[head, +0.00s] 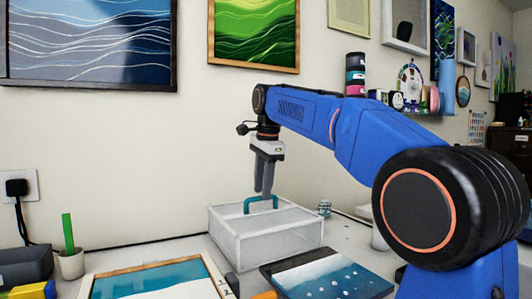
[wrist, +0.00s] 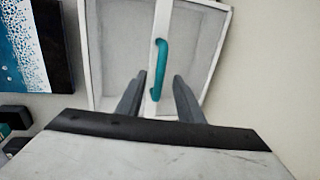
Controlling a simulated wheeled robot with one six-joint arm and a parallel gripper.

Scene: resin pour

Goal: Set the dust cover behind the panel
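The dust cover (head: 265,240) is a pale, see-through box with white edges and a teal handle (head: 261,203) on top. It stands on the table near the wall. In the wrist view the cover (wrist: 115,60) has its teal handle (wrist: 160,68) upright in the picture. My gripper (head: 265,190) points down at the handle. In the wrist view my gripper (wrist: 158,78) is open, one finger each side of the handle, with gaps showing. A dark, blue and white panel (head: 330,275) lies in front of the cover; it shows in the wrist view too (wrist: 38,45).
A wood-framed teal and white panel (head: 150,280) lies at front left. A small pot (head: 71,263) with a green stick stands left of it. A small jar (head: 324,208) stands right of the cover. The wall (head: 130,170) is close behind.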

